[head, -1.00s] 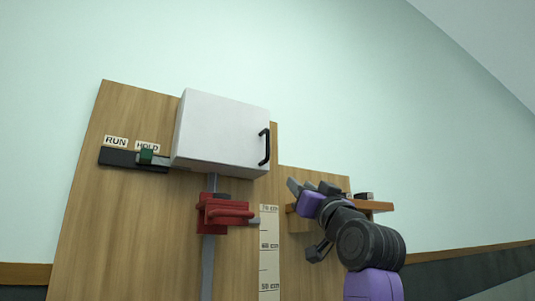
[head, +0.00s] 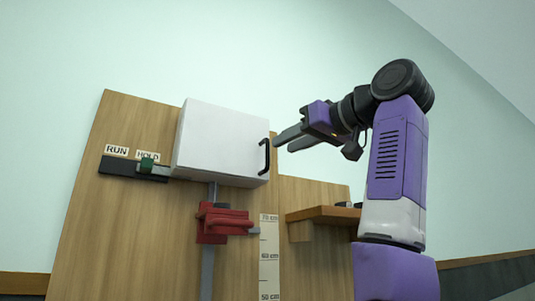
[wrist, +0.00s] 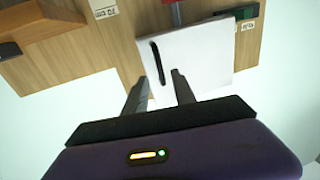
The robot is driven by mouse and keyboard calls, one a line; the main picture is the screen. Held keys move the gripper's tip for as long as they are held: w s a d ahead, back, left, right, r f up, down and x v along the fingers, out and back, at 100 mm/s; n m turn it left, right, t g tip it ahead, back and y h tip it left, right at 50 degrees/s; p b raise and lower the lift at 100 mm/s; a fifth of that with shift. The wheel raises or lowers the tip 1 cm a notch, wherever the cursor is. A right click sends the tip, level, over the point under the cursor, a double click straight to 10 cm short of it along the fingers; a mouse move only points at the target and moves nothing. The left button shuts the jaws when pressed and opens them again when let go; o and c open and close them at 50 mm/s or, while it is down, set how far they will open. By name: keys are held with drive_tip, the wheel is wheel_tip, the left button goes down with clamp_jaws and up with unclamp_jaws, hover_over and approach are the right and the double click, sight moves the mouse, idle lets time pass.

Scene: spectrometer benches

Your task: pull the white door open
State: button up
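The white door (head: 220,140) is the front of a white box on the wooden board, and it looks shut. Its black upright handle (head: 264,156) is near the door's right edge. My gripper (head: 277,141) is just right of the handle, with its two grey fingers pointing left at it. In the wrist view the white door (wrist: 205,62) lies ahead, and the black handle (wrist: 158,62) is beyond the tips of my open fingers (wrist: 160,78). Whether a fingertip touches the handle cannot be told.
A green slider (head: 147,165) sits at HOLD on a dark rail, left of the box. A red clamp (head: 224,223) is on a grey post below the box, beside a height scale (head: 269,258). A wooden shelf (head: 322,213) juts out below my arm.

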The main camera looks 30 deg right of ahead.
sight(267, 163)
drive_tip(key=shift+w+a+f+p, duration=0.1)
drive_tip(key=shift+w+a+p, duration=0.3)
drive_tip(key=shift+w, duration=0.9)
drive_tip(key=shift+w+a+r+p, duration=0.1)
drive_tip(key=shift+w+p, duration=0.6)
drive_tip(key=shift+w, duration=0.55)
drive_tip(key=shift+w+a+f+p, duration=0.1)
drive_tip(key=shift+w+a+p, duration=0.3)
drive_tip(key=shift+w, duration=0.9)
drive_tip(key=shift+d, duration=0.15)
clamp_jaws()
